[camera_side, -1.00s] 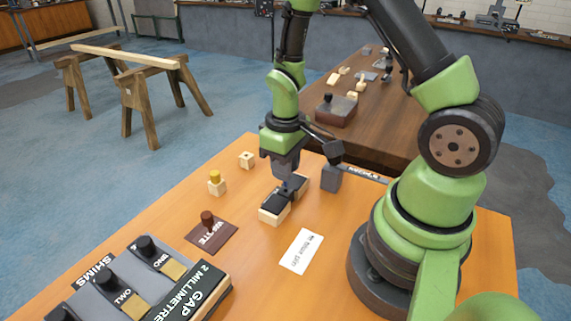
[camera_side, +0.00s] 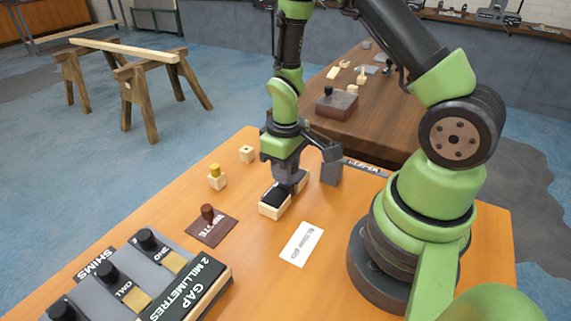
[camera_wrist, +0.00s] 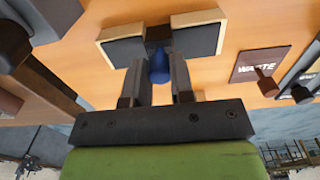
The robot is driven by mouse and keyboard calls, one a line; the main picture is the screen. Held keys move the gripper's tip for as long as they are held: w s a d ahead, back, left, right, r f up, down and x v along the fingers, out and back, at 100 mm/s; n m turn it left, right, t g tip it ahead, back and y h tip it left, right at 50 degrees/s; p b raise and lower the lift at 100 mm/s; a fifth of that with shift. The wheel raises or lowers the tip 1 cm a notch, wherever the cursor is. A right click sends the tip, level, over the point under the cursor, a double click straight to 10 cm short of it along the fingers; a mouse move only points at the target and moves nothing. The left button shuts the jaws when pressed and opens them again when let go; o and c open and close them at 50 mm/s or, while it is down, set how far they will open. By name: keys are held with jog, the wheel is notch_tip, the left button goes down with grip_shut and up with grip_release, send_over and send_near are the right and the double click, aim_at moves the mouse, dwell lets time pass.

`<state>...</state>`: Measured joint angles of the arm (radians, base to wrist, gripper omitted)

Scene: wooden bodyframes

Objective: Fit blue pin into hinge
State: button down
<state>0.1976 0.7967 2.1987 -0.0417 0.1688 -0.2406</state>
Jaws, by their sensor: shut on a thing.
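The hinge (camera_side: 271,207) is a pale wooden piece with two dark-topped leaves on the orange bench. In the wrist view both dark leaves (camera_wrist: 197,39) show, with a gap between them. My gripper (camera_side: 291,183) points down over the middle of the hinge and hides part of it. In the wrist view my gripper (camera_wrist: 158,75) is shut on the blue pin (camera_wrist: 158,68), which sits between the fingers at the gap. The pin's lower end is hidden, so I cannot tell how deep it is in the hinge.
A brown WASTE plate (camera_side: 211,226) with a dark peg lies left of the hinge. Small wooden blocks, one with a yellow top (camera_side: 217,177), stand behind it. A grey block (camera_side: 331,173) stands close right. A white card (camera_side: 302,244) lies in front. The shims tray (camera_side: 135,272) is front left.

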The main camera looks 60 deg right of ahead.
jog(key=shift+f, duration=0.75)
jog(key=c, duration=0.9)
grip_release()
notch_tip(320, 180, up, 10)
jog(key=shift+r, duration=0.1)
jog(key=s+a+r+m+t, duration=0.1)
jog(key=s+a+r+t, duration=0.1)
jog(key=r, duration=0.3)
jog(key=s+a+r+m+t+y, duration=0.1)
jog(key=s+a+r+t, duration=0.1)
jog(key=s+r, duration=0.3)
jog(key=s+a+r+m+t+y, duration=0.1)
jog(key=s+a+r+m+t, duration=0.1)
jog(key=r, duration=0.5)
jog(key=shift+s+a+r+t, duration=0.2)
jog(key=shift+s+a+t, duration=0.4)
jog(key=shift+s+a, duration=0.3)
